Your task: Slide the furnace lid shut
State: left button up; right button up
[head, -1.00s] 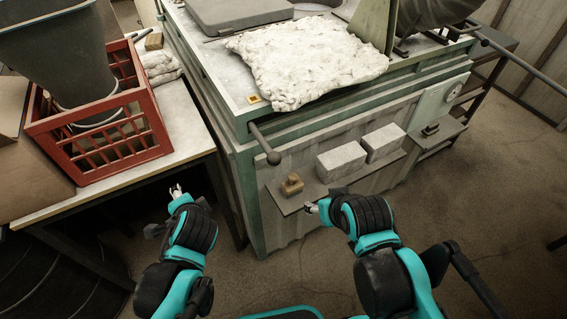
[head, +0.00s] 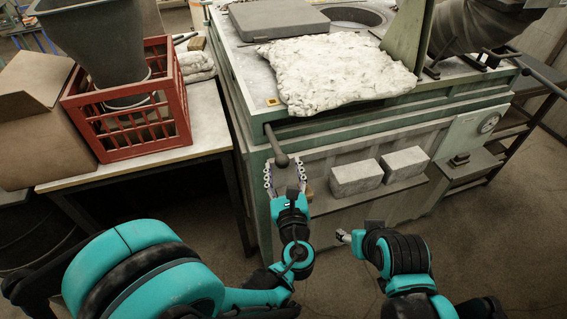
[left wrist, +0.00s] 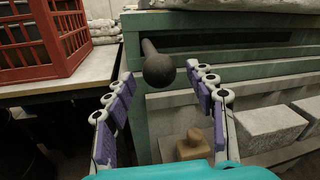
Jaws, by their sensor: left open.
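The furnace (head: 237,120) is a green-framed block with a pale top. Its lid, a flat dark grey slab (head: 278,17), lies on the top, left of the round furnace opening (head: 358,15), which shows uncovered. A dark rod with a ball knob (head: 281,159) sticks out of a slot in the front; the knob also shows in the left wrist view (left wrist: 158,71). My left gripper (head: 284,174) is open and empty, its fingertips on either side of the knob's line, with no visible contact. My right gripper (head: 343,236) is low, right of it; its jaws are too small to read.
A crumpled white blanket (head: 335,72) covers part of the furnace top. Two pale bricks (head: 356,177) and a tan block (left wrist: 193,146) sit on the front ledge. A red crate (head: 130,128) stands on the table at left. A green upright plate (head: 408,35) rises at right.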

pick_arm(q)
jog(key=shift+w+a, duration=0.2)
jog(key=shift+w, duration=1.15)
grip_shut()
